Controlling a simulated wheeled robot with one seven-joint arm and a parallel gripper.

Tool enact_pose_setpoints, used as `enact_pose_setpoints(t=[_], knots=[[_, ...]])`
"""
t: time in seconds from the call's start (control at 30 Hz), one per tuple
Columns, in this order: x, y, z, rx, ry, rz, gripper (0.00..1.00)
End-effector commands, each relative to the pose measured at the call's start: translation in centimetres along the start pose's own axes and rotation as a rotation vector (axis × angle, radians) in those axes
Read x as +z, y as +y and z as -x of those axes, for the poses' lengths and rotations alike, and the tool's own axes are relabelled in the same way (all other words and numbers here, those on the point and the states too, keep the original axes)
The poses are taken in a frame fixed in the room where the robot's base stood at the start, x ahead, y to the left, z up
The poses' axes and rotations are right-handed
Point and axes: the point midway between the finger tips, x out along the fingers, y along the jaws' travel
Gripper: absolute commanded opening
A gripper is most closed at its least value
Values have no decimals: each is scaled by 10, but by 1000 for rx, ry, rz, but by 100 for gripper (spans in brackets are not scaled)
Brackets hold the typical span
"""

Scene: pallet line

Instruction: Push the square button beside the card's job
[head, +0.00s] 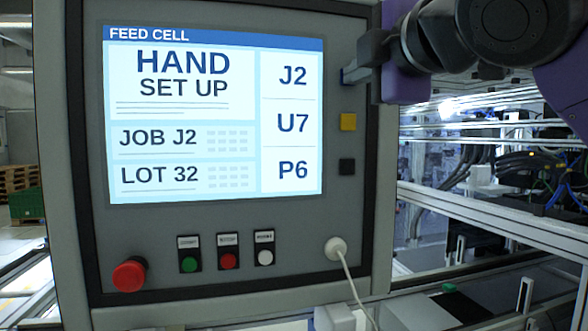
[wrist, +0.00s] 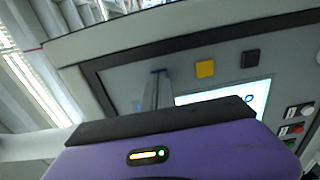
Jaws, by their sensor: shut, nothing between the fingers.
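The panel's screen (head: 213,110) reads "HAND SET UP", "JOB J2" and "LOT 32". Its right column lists J2, U7 and P6 from top to bottom. A blue square button (head: 343,76) is beside J2, mostly hidden behind my gripper (head: 352,74). A yellow square button (head: 348,122) is beside U7 and a black one (head: 347,167) beside P6. My gripper is shut and empty, its fingertips at the blue button. In the wrist view the fingertips (wrist: 158,76) overlap the blue button; I cannot tell whether they touch it.
Below the screen are a red mushroom button (head: 129,274), small green, red and white buttons (head: 228,261), and a white plug with a cable (head: 336,248). A raised dark frame (head: 380,200) edges the panel. Metal rails and machinery stand to the right.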

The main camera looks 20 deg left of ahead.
Motion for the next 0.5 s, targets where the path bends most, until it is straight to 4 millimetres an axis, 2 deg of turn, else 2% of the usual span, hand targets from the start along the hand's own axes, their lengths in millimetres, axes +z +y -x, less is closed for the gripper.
enact_pose_setpoints(t=[0.17,0.5], knots=[[0,0,1,0,0,0,0],[-1,0,20,1,2,1,0]])
